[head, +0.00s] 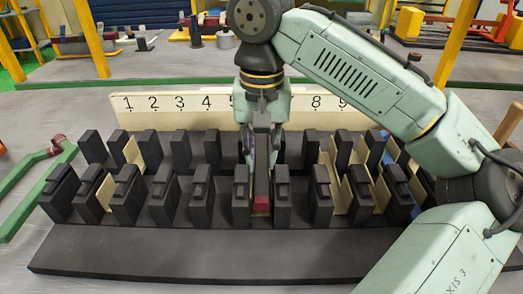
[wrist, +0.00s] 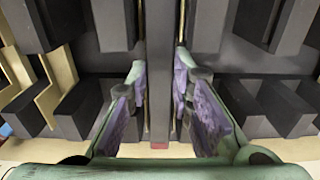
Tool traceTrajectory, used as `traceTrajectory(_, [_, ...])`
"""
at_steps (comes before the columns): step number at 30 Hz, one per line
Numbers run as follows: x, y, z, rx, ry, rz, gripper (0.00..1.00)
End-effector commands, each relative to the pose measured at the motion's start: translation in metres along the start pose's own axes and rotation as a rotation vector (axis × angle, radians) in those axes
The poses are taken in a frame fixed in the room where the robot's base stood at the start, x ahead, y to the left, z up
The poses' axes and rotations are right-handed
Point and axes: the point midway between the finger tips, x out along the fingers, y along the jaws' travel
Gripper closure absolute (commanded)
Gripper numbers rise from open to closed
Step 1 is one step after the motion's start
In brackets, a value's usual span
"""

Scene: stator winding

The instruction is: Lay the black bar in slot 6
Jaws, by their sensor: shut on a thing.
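The black bar (head: 262,180) has a dark red end (head: 261,203) facing the front. My gripper (head: 262,148) is shut on it from above. In the wrist view the bar (wrist: 159,70) runs lengthwise between the two purple-padded fingers (wrist: 160,95), red end at the bottom. The bar lines up with the gap between the fifth and sixth rows of black blocks from the left, slot 6 by my count. Thin cream liner edges show on both sides of it. Number 6 is hidden behind my arm. I cannot tell whether the bar touches the slot floor.
The black slotted stator (head: 200,255) has block rows close on both sides of my fingers. Cream liners also stand in slot 2 (head: 106,192) and in slots at the right (head: 338,190). A cream number board (head: 190,110) stands behind. A green and red rail (head: 38,180) lies left.

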Motion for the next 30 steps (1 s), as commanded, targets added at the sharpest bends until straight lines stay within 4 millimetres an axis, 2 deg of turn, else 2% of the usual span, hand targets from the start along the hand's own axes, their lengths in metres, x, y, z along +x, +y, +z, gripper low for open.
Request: traceTrajectory(30, [0.027, 0.0, 0.001, 0.0, 0.0, -0.001, 1.0])
